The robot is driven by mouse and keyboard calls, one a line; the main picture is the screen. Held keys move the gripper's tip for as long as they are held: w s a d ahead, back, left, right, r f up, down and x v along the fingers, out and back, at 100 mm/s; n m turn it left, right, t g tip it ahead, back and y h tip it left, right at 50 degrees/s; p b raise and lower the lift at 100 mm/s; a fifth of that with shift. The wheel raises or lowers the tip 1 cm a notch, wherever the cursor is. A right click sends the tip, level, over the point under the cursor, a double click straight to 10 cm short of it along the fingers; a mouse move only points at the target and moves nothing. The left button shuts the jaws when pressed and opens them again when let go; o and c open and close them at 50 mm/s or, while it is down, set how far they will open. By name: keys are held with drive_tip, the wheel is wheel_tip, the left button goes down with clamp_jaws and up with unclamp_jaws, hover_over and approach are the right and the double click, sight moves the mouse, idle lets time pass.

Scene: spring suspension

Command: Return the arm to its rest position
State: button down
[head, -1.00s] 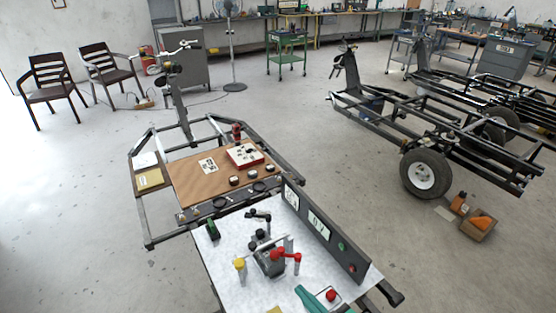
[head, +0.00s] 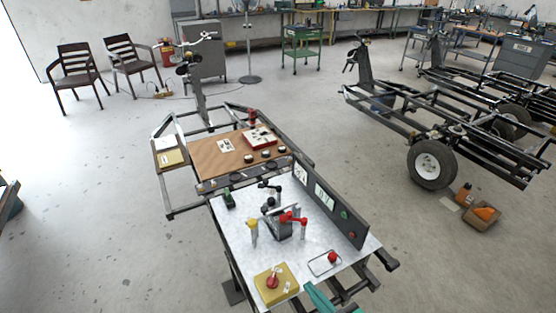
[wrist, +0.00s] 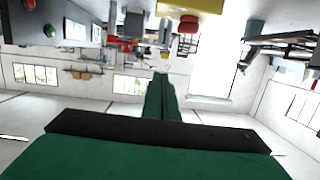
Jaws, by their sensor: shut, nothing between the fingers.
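My gripper (wrist: 162,82) shows in the wrist view with its long green fingers together, shut and empty. The wrist picture is upside down, and the fingers point toward the far wall with open space around their tips. The yellow box (wrist: 205,5) with its red knob (wrist: 188,23) hangs at the top of that view, apart from the fingers. In the head view, a teal piece (head: 318,298), which may be part of my arm, shows at the bottom edge beside the white worktable (head: 232,232). The rest of the arm is out of that view.
The worktable carries a clamp fixture with red handles (head: 292,218), the yellow box (head: 277,284), a red ball knob (head: 332,257) and an upright dark panel (head: 328,205). A brown board (head: 205,158) lies behind. Wheeled frames (head: 440,125) stand right.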

drive_tip(key=s+a+f+m+g+h, duration=0.25)
drive_tip(key=s+f+m+h, duration=0.4)
drive_tip(key=s+f, duration=0.7)
drive_tip(key=s+a+r+t+h, duration=0.1)
drive_tip(key=s+a+r+t, duration=0.1)
drive_tip(key=s+r, duration=0.6)
drive_tip(key=s+a+r+t, duration=0.2)
drive_tip(key=s+a+r, duration=0.3)
drive_tip(key=s+r, duration=0.3)
drive_tip(key=shift+s+a+r+h, duration=0.3)
drive_tip(key=shift+s+h, duration=0.05)
drive_tip(key=shift+s, duration=0.05)
